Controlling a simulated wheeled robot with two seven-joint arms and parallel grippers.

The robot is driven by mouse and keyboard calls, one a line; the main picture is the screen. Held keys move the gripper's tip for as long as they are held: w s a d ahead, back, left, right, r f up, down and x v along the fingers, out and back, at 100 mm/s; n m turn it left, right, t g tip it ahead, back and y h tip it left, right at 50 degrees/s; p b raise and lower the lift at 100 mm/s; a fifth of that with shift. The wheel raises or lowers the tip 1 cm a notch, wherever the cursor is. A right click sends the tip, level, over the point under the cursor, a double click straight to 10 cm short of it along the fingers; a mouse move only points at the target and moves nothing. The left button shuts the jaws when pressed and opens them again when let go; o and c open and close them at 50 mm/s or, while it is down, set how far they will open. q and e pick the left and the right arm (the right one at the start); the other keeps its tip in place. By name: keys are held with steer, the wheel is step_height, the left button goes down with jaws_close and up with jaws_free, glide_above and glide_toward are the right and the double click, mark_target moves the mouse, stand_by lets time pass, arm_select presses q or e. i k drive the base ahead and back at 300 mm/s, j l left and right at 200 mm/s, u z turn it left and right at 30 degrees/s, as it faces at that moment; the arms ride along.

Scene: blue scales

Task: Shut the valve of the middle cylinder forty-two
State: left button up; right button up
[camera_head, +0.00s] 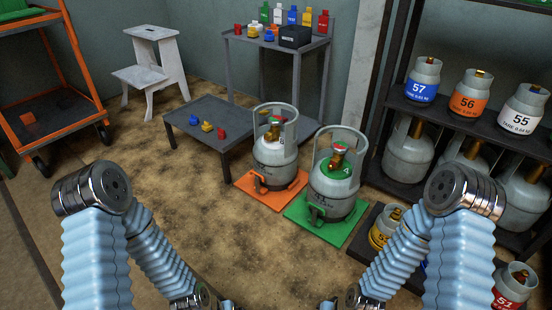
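Two grey gas cylinders stand upright in the middle. The left cylinder (272,158), on an orange scale (252,193), has a brass valve with a red and green top (275,122). Both my arms come in from the bottom, bending down; their grippers are out of view below the edge.
A low dark table (190,116) with small coloured parts stands behind left. A rack (450,120) of numbered cylinders stands right; further cylinders stand low at front right. Open floor (140,150) lies left of the scales.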

mark_target(275, 120)
steer(key=i+j, duration=0.55)
steer(key=i, duration=0.25)
